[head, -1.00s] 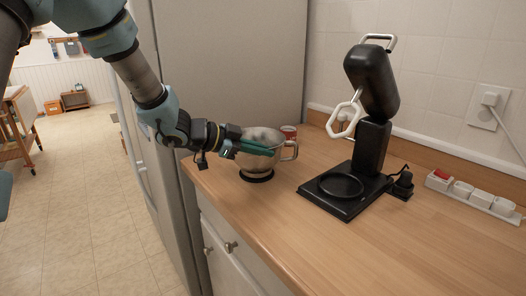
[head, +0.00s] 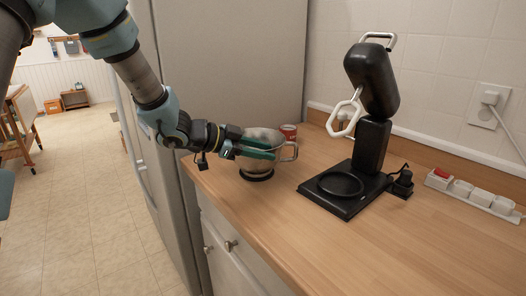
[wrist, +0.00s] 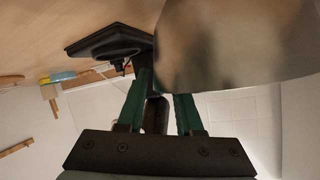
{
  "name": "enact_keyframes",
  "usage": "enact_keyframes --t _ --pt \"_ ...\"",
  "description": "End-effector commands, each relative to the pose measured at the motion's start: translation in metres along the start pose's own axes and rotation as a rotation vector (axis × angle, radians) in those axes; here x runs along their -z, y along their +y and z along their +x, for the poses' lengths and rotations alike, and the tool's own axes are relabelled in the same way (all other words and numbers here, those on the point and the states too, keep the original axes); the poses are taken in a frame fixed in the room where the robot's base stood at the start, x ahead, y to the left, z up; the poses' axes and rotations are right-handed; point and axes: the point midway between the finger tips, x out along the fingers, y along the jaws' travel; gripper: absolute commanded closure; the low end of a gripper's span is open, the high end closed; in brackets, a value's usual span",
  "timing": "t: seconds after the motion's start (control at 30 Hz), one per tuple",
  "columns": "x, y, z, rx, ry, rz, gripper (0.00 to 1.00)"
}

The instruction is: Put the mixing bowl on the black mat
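In the wrist view my gripper (wrist: 163,85) is open, with the bowl (wrist: 235,45) large beyond the right finger. Contact is unclear. The black stand mixer (head: 372,85) has a flat base (head: 325,200) with a round plate (head: 341,185).
A red can (head: 289,131) is behind the bowl. A power strip (head: 472,196) lies right of the mixer, below a wall outlet (head: 487,108). The fridge (head: 225,65) is behind my arm. The counter front (head: 330,250) is clear.

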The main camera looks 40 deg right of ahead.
Motion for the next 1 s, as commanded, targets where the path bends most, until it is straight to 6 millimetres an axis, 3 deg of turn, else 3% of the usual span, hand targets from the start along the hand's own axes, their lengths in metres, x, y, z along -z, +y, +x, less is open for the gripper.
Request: enact_keyframes --t 0.17,0.6,0.8,1.0 --pt "0.000 -0.002 -0.020 0.005 -0.001 0.001 0.65" --pt "0.000 -0.001 -0.105 0.004 -0.001 0.002 0.65" --pt "0.001 0.000 -0.119 0.001 0.000 0.001 0.65" --pt "0.001 -0.001 -0.121 0.003 -0.002 -0.001 0.65"
